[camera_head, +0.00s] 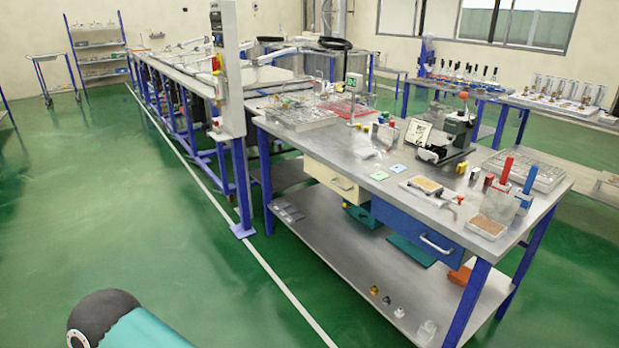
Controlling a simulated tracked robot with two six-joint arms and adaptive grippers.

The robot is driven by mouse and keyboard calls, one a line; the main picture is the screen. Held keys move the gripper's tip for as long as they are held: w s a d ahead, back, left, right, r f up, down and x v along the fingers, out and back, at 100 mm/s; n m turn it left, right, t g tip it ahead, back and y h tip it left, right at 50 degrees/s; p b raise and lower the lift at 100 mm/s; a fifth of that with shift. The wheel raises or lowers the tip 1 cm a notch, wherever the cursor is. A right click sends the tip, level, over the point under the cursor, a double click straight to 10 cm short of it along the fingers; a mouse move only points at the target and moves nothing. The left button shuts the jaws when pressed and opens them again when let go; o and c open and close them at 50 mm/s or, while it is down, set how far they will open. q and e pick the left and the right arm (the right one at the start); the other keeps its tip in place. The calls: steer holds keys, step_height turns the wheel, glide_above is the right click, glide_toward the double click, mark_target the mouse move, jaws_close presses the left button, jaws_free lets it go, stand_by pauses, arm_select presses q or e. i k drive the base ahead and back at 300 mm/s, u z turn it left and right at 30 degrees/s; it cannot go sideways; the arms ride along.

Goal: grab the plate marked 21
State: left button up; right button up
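I cannot read the number 21 on anything in the head view. A pale green flat card (380,175) and a pale blue flat card (398,168) lie on the workbench top (335,155), near its front edge. A whitish plate with dark marks (418,133) stands tilted farther back, beside a dark grey device (455,130); its marks are too small to read. Neither of my grippers is in view. A black and teal rounded part, probably of my own arm, shows at the bottom left, well away from the bench.
The bench has blue legs, a cream drawer (335,181), a blue drawer (418,232) and a lower shelf (345,245) with small parts. Red-handled holders (506,171) and clear trays (532,171) crowd its right end. Green floor (150,220) is open at left.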

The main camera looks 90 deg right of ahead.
mark_target(426, 184)
steer(key=z, duration=0.2)
steer(key=i, duration=0.3)
steer(key=z, duration=2.7)
steer(key=k, duration=0.35)
steer(key=z, duration=0.55)
steer(key=i, duration=1.45)
steer(key=u, duration=0.4)
